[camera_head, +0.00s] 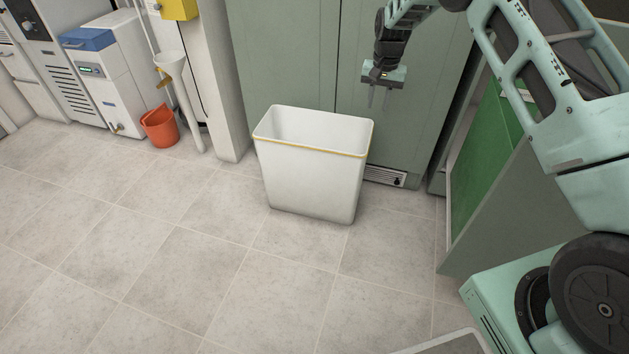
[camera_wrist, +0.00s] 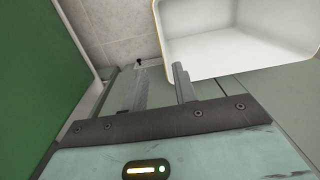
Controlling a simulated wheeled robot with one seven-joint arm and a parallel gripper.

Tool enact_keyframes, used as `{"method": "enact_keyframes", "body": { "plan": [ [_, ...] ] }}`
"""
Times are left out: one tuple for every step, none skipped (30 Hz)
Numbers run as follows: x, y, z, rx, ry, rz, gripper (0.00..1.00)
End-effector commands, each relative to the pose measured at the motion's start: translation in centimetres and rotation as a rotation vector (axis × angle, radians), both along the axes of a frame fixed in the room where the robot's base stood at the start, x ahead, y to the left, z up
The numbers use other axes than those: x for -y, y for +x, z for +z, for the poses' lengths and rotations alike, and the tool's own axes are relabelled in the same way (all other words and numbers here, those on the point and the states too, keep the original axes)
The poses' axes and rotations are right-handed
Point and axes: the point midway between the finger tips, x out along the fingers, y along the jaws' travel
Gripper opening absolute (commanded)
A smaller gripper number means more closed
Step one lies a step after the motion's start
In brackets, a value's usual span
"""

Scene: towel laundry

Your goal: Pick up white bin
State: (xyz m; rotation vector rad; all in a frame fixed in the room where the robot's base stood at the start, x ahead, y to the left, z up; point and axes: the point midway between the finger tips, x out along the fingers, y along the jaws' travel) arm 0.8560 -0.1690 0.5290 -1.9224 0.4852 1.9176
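The white bin (camera_head: 312,185) stands upright on the tiled floor in the middle of the head view, in front of the green cabinet. It is tall, with an open top and a thin yellow line under its rim, and looks empty. My gripper (camera_head: 379,109) hangs above and to the right of the bin's right rim, fingers pointing down, apart from it. In the wrist view the bin (camera_wrist: 235,40) fills the top right, and my gripper's fingers (camera_wrist: 160,85) are spread with nothing between them.
A green cabinet (camera_head: 290,60) stands close behind the bin. A green panel (camera_head: 480,165) is at the right, near my arm. An orange bucket (camera_head: 160,127) and white machines (camera_head: 108,85) stand at the back left. The floor in front and to the left is clear.

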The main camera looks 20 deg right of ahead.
Motion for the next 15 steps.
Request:
{"method": "enact_keyframes", "body": {
  "plan": [
    [0.5, 0.3, -0.7, 0.0, -0.005, -0.008, 0.28],
    [0.6, 0.3, -1.0, 0.0, -0.006, -0.011, 0.28],
    [0.7, 0.3, -1.5, -0.001, -0.007, -0.013, 0.28],
    [0.7, 0.3, -1.9, -0.001, -0.007, -0.013, 0.28],
    [0.7, 0.3, -2.4, -0.002, -0.006, -0.013, 0.28],
    [0.7, 0.3, -3.2, -0.002, -0.006, -0.013, 0.28],
    [0.6, 0.3, -3.9, -0.002, -0.006, -0.012, 0.28],
    [0.6, 0.3, -4.6, -0.002, -0.006, -0.012, 0.28],
    [0.6, 0.3, -5.4, -0.002, -0.006, -0.012, 0.28],
    [0.5, 0.3, -6.0, -0.002, -0.006, -0.012, 0.28],
    [0.5, 0.4, -6.7, -0.002, -0.006, -0.012, 0.28],
    [0.5, 0.4, -7.5, -0.002, -0.006, -0.011, 0.28],
    [0.5, 0.4, -8.1, -0.001, -0.007, -0.011, 0.28],
    [0.5, 0.4, -8.7, 0.0, -0.006, -0.011, 0.28],
    [0.4, 0.4, -9.5, -0.001, -0.007, -0.011, 0.28]
  ]
}}
